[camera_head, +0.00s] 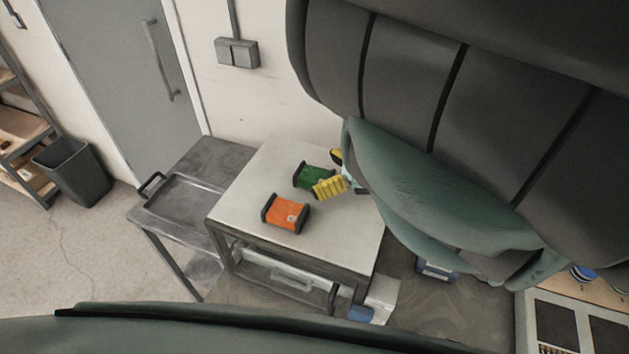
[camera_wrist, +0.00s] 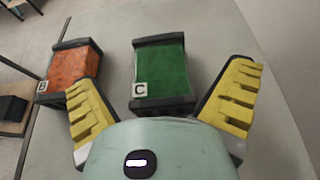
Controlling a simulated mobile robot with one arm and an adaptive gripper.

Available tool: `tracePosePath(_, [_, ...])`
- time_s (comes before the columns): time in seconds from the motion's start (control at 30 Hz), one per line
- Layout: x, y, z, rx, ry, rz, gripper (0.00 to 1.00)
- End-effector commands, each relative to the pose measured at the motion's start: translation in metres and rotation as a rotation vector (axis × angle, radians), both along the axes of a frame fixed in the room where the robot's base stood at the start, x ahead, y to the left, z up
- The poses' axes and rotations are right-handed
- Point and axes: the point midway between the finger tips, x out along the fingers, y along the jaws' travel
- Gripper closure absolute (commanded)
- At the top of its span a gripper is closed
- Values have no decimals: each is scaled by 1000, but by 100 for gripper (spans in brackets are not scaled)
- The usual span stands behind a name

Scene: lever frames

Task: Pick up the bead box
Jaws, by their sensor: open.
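Two boxes with dark end frames lie on a light tabletop (camera_head: 330,235); I cannot tell from the pictures which one is the bead box. The green box (camera_head: 311,176) is farther back and the orange box (camera_head: 286,213) is nearer the front. In the wrist view, the green box (camera_wrist: 162,75) bears a label "C" and lies ahead, between the lines of my fingers. The orange box (camera_wrist: 74,68) is to its left, partly behind the left finger. My gripper (camera_wrist: 163,105) has yellow ribbed fingers spread wide and empty. In the head view, my gripper (camera_head: 335,177) is beside the green box, partly hiding it.
A lower grey cart with a tray (camera_head: 188,205) stands left of the table. A black bin (camera_head: 75,172) and a shelf are farther left, near a grey door (camera_head: 115,70). My arm covers much of the head view's right side. The tabletop's front is clear.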

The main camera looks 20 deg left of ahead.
Motion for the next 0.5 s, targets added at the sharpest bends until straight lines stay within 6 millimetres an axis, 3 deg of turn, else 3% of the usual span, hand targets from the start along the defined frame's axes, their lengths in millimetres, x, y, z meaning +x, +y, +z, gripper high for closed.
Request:
tracePosePath(0.1, [-1, 12, -6, 1, 3, 1, 0])
tracePosePath(0.37, [0, 15, -5, 2, 3, -1, 0])
tracePosePath(0.5, [0, 14, -5, 2, 2, -1, 12])
